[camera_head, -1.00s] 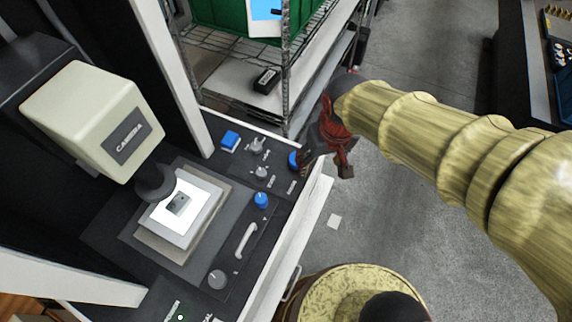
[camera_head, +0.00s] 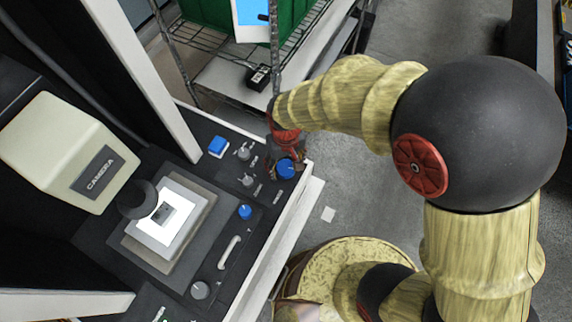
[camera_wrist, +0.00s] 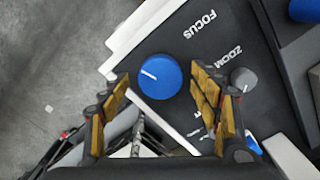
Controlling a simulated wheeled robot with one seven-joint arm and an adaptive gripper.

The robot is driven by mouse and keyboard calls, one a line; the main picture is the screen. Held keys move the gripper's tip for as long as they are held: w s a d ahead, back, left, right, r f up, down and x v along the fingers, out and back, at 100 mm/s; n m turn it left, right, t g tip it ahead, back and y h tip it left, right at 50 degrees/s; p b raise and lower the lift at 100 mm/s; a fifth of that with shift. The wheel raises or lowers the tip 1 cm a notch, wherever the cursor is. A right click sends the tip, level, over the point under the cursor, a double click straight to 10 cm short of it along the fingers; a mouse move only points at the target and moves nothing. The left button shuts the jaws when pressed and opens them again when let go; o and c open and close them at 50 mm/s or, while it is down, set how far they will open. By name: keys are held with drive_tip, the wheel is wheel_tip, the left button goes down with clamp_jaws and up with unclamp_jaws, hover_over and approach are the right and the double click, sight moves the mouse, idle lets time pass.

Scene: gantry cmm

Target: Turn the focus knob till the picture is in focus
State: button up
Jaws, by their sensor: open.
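The blue focus knob (camera_wrist: 158,76) is round with a white pointer line, beside the printed word FOCUS in the wrist view. In the head view the knob (camera_head: 287,169) sits near the right edge of the black control panel. My gripper (camera_wrist: 160,88) is open, with one finger to each side of the knob in the wrist view. There are gaps between the knob and both fingers, and I cannot tell the height between them. In the head view my gripper (camera_head: 288,152) is at the knob's far side. I cannot make out a focus picture in either view.
The grey zoom knob (camera_wrist: 243,80) is close to the right finger. A blue square button (camera_head: 218,146), a smaller blue knob (camera_head: 245,212) and a white handle (camera_head: 229,252) share the panel. The camera head (camera_head: 75,150) overhangs a lit stage (camera_head: 150,236). A wire shelf (camera_head: 225,75) stands behind.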

drive_tip(key=shift+f, duration=0.15)
drive_tip(key=shift+c, duration=0.8)
drive_tip(key=c, duration=1)
